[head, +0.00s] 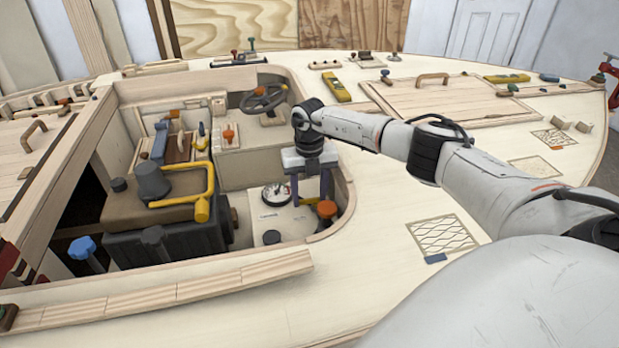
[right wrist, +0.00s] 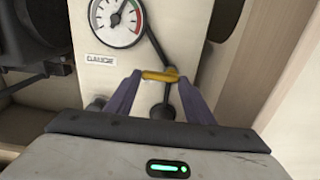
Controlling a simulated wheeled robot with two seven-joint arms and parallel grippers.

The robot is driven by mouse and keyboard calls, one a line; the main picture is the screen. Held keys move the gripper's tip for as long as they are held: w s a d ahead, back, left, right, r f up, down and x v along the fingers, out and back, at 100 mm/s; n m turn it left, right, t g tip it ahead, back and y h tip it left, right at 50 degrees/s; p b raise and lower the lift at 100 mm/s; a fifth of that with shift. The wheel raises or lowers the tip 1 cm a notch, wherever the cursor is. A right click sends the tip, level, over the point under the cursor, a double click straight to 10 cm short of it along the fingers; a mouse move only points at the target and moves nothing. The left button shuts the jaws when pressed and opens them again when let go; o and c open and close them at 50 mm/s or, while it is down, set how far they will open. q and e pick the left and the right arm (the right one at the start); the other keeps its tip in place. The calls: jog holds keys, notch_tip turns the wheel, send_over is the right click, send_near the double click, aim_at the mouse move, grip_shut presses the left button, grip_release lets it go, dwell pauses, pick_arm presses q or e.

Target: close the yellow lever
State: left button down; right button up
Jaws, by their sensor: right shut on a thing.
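The yellow lever (right wrist: 158,76) is a short yellow bar beneath the round gauge (right wrist: 116,20) in the right wrist view. It lies crosswise between the purple fingertips of my right gripper (right wrist: 161,78), which is shut on it. In the head view my right gripper (head: 310,200) reaches down into the cockpit well, just right of the gauge (head: 276,194). My left gripper is not in view.
An orange-topped knob (head: 326,209) stands close to my right gripper. A dark round knob (right wrist: 162,111) sits near the lever. The well's wooden wall (right wrist: 258,60) is close on the right. A steering wheel (head: 264,99) and an engine with a yellow pipe (head: 202,209) are nearby.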

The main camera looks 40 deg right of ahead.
aim_at(309, 200)
jog(key=shift+w, duration=0.1)
jog(key=o, duration=0.8)
jog(key=shift+r, duration=0.1)
notch_tip(309, 200, up, 10)
jog(key=shift+r+p, duration=0.1)
jog(key=shift+p, duration=0.2)
